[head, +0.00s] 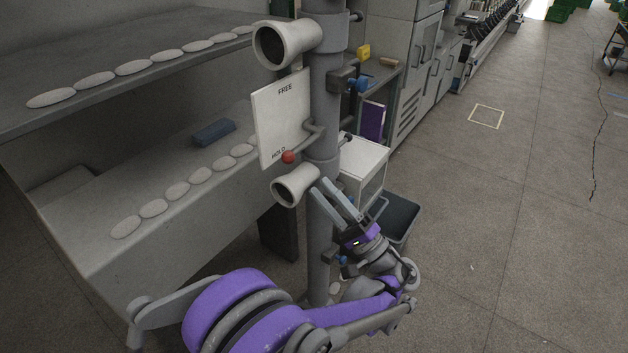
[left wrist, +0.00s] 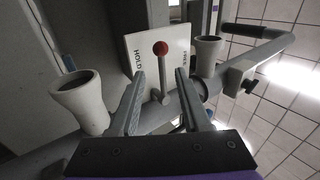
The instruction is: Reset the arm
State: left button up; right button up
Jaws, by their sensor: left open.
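The arm is a short grey lever (head: 307,142) with a red ball knob (head: 288,156) on a white plate (head: 281,115) marked FREE at the top and HOLD at the bottom. In the head view the knob is beside HOLD. In the left wrist view the red knob (left wrist: 160,48) appears between the two words, past my fingertips. My left gripper (head: 321,186) is open and empty, its fingers pointing up toward the lever from below right, apart from it. The left wrist view shows the lever in line with the gap between its fingers (left wrist: 159,76). My right gripper is not in view.
A grey post (head: 323,88) carries the plate, an upper white funnel (head: 286,43) and a lower one (head: 294,186), close to my left fingers. A white box (head: 362,165) and dark bin (head: 399,216) stand behind my gripper.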

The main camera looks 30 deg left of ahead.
pick_arm(q)
jog(key=shift+d, duration=0.1)
dwell(0.4)
jog(key=s+a+f+m+h, duration=0.2)
jog(key=s+a+f+h, duration=0.7)
jog(key=f+h, duration=0.35)
jog(key=s+d+f+n+h, duration=0.1)
jog(key=s+d+f+h, duration=0.6)
jog(key=s+f, duration=0.1)
jog(key=s+d+f+n+t+h, duration=0.25)
jog(key=s+d+h, duration=0.2)
jog(key=d, duration=0.45)
jog(key=w+r+p, duration=0.3)
jog(key=r+p, duration=1)
jog(key=r, duration=0.2)
jog(key=shift+w+h, duration=0.15)
jog(key=shift+h, duration=0.15)
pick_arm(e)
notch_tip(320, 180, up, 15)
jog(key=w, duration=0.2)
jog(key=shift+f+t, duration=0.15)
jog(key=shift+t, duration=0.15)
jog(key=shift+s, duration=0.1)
